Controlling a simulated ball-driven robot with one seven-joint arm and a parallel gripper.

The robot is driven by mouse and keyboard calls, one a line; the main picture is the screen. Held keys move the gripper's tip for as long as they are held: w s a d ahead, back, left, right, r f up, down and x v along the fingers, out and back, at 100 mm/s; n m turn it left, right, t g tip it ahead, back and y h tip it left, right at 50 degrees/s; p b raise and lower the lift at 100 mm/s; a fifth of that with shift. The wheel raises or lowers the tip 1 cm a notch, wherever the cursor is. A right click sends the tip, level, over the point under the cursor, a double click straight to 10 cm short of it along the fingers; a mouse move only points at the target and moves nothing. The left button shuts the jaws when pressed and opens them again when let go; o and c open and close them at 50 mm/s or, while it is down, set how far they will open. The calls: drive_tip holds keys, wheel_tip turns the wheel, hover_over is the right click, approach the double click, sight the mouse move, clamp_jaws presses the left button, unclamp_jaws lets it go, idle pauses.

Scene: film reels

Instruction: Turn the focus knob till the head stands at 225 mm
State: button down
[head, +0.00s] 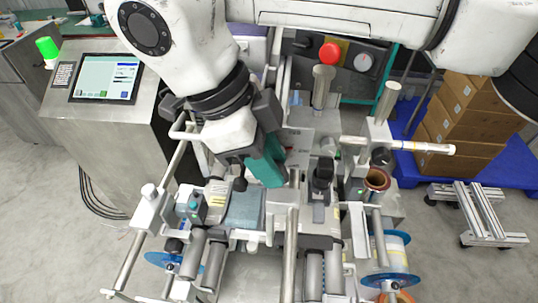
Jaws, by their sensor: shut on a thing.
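My gripper (252,172) reaches down from the upper left over the middle of the machine, with a teal part at its lower right side. It is shut on the focus knob; the grip itself is mostly hidden behind the hand. A small dark round part (240,185) shows just below the gripper; I cannot tell whether it belongs to the knob. A dark upright unit (322,176) stands on the machine to the right of the gripper; I cannot tell whether it is the head. No scale or millimetre reading is legible.
A steel console with a lit screen (106,78) and a green lamp (47,47) stands left. A red button (330,52) and a gauge (364,63) sit behind. Rollers, posts and a copper-coloured reel (377,179) crowd the machine. Cartons (462,120) stand on a blue pallet at right.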

drive_tip(key=c, duration=1.1)
unclamp_jaws()
drive_tip(key=shift+s+r, duration=0.15)
drive_tip(key=shift+s, duration=0.2)
drive_tip(key=shift+w, duration=0.1)
drive_tip(key=b+v, duration=0.1)
drive_tip(key=v, duration=0.9)
drive_tip(key=shift+w+a+r, duration=0.1)
drive_tip(key=shift+a+r, duration=0.1)
drive_tip(key=shift+r, duration=0.1)
drive_tip(key=shift+o, duration=0.2)
